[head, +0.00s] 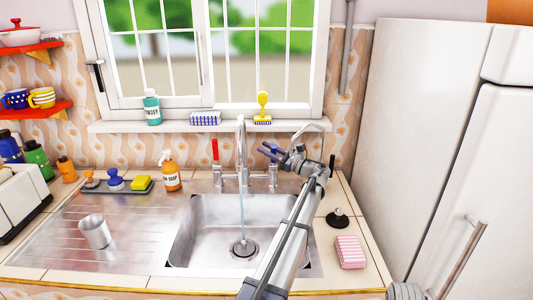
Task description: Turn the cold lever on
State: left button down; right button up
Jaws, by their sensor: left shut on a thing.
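The tap (242,150) stands behind the sink, and a thin stream of water (242,210) runs from its spout. A red lever (215,150) stands upright on the tap's left side. The cold lever is on the right side; its chrome valve (272,177) shows, but the lever itself is mostly hidden by my gripper. My left gripper (269,151) is at the top of this right valve and is shut on the cold lever. My right gripper is not in view.
The steel sink (178,240) lies in front of the tap. A soap bottle (171,172) stands left of it. A metal cup (94,231) is on the drainboard. A black plug (337,219) and a pink striped sponge (350,251) lie on the right. The white fridge (410,120) bounds the right side.

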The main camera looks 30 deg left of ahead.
pick_arm(q)
jog(key=shift+s+d+f+n+g+y+b, duration=0.2)
jog(key=shift+s+n+y+b, duration=0.1)
jog(key=shift+n+b, duration=0.15)
jog(key=shift+s+d+f+n+g+y+b, duration=0.1)
jog(key=shift+s+d+n+g+y+b, duration=0.1)
jog(key=shift+s+n+b, duration=0.25)
jog(key=shift+w+r, duration=0.1)
jog(key=shift+w, duration=0.05)
jog(key=c, duration=0.7)
grip_release()
jog(key=shift+b+v, duration=1.05)
jog(key=shift+v, duration=2.9)
